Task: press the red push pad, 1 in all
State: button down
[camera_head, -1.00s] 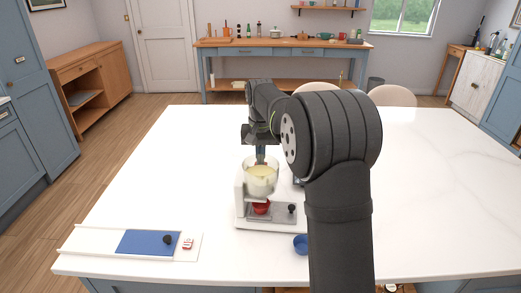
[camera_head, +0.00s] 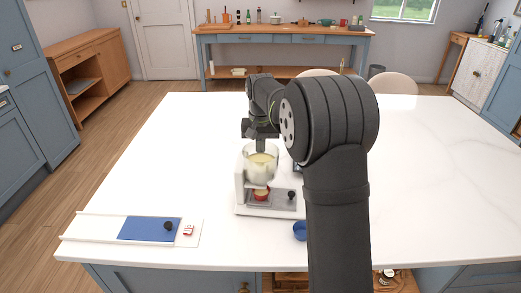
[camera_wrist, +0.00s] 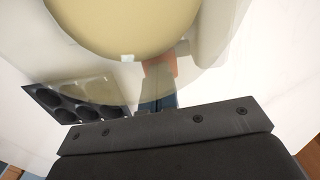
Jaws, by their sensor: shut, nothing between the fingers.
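A white machine (camera_head: 240,196) stands on the white counter, with a clear bowl (camera_head: 247,163) of cream-coloured contents at its top. A red part (camera_head: 261,194) shows below the bowl, beside a black knob (camera_head: 291,195). I cannot tell for sure whether it is the push pad. My gripper (camera_head: 261,149) points down at the bowl's far side, its tips partly hidden by the bowl. In the wrist view my shut, empty fingers (camera_wrist: 157,98) reach toward an orange-red patch (camera_wrist: 160,68) by the bowl's rim (camera_wrist: 128,58). I cannot tell whether they touch it.
A blue panel (camera_head: 145,229) with a black knob lies in a white track at front left, beside a small red-and-white piece (camera_head: 188,230). A dark tray with round hollows (camera_wrist: 72,101) lies nearby.

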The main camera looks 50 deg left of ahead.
notch_tip(320, 180, up, 14)
dwell(0.4)
dwell(1.4)
